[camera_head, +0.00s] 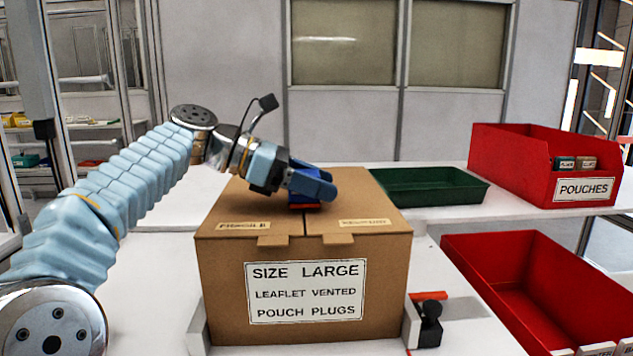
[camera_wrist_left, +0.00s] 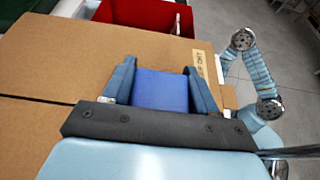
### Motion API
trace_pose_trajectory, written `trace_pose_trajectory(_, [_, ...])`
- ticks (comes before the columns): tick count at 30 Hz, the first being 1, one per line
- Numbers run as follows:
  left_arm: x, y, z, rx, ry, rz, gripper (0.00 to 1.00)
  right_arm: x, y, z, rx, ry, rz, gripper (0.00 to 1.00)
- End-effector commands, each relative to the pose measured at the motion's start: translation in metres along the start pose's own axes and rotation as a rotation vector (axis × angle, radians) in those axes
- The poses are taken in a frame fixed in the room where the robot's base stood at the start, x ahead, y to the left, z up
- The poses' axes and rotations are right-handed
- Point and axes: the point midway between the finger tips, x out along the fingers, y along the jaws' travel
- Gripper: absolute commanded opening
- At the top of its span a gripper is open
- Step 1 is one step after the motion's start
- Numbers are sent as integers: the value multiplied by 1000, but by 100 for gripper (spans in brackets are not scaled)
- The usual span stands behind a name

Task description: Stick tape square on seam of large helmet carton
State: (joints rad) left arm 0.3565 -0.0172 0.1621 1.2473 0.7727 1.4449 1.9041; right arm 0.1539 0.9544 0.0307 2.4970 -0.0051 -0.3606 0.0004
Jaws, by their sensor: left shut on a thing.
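The large helmet carton (camera_head: 230,272) is a brown box labelled SIZE LARGE, standing upright on the white table with its top flaps closed. The seam (camera_head: 304,224) runs from front to back across its top. My left gripper (camera_head: 312,185) is over the carton top at the seam. It is shut on a blue block with a red underside (camera_head: 304,206), which sits at or just above the cardboard; contact is unclear. In the left wrist view the blue block (camera_wrist_left: 160,90) fills the space between the fingers. No separate tape square can be made out. My right gripper is not in view.
Grey side guides flank the carton, with a black and orange fitting (camera_head: 430,318) at its right. A green tray (camera_head: 425,201) lies behind right. A red POUCHES bin (camera_head: 500,165) and another red bin (camera_head: 480,270) stand at the right. White table is clear at the left.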

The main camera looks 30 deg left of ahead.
Motion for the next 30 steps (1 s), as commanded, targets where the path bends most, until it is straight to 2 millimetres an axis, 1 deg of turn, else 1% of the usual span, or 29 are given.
trace_pose_trajectory(30, [3,0,-8,0,0,0,22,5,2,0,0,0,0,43])
